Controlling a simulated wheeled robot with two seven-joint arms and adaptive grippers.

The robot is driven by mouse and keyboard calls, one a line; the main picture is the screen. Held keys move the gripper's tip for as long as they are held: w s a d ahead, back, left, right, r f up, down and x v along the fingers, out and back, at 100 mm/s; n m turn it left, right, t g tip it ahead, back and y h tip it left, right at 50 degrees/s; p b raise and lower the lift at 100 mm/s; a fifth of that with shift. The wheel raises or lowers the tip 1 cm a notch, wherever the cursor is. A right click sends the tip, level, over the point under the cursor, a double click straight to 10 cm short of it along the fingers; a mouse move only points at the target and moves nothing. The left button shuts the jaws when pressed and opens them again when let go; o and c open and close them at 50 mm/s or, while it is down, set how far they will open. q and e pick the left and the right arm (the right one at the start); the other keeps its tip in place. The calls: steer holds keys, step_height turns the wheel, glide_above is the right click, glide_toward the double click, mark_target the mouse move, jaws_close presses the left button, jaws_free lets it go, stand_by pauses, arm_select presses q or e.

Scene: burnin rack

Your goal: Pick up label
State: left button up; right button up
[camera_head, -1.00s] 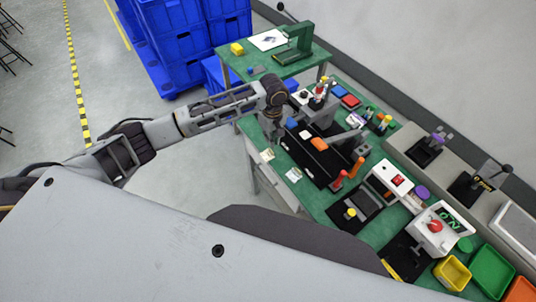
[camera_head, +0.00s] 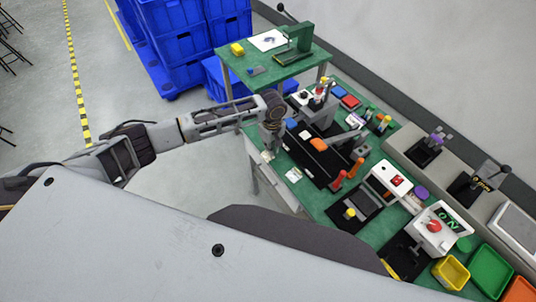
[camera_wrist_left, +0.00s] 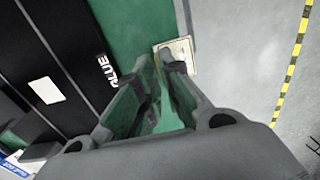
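A small cream label (camera_wrist_left: 183,50) lies flat on the green bench top near its edge in the left wrist view. In the head view it shows partly beside my left gripper (camera_head: 269,149), which points down over the bench's near edge. In the left wrist view my left gripper (camera_wrist_left: 155,66) is open, its fingertips over the label's near side; one fingertip covers part of it. I cannot tell whether the fingers touch it. My right gripper is not in view.
A black fixture (camera_head: 312,163) lies beside the labels; black surfaces marked GLUE (camera_wrist_left: 107,71) show in the wrist view. Blue crates (camera_head: 178,50) stand behind. Open floor lies left of the bench.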

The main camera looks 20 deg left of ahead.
arm_select(q)
steer(key=shift+f, duration=1)
jaws_close()
steer(key=shift+r, duration=0.1)
step_height(320, 180, up, 10)
stand_by(0.4)
stand_by(0.6)
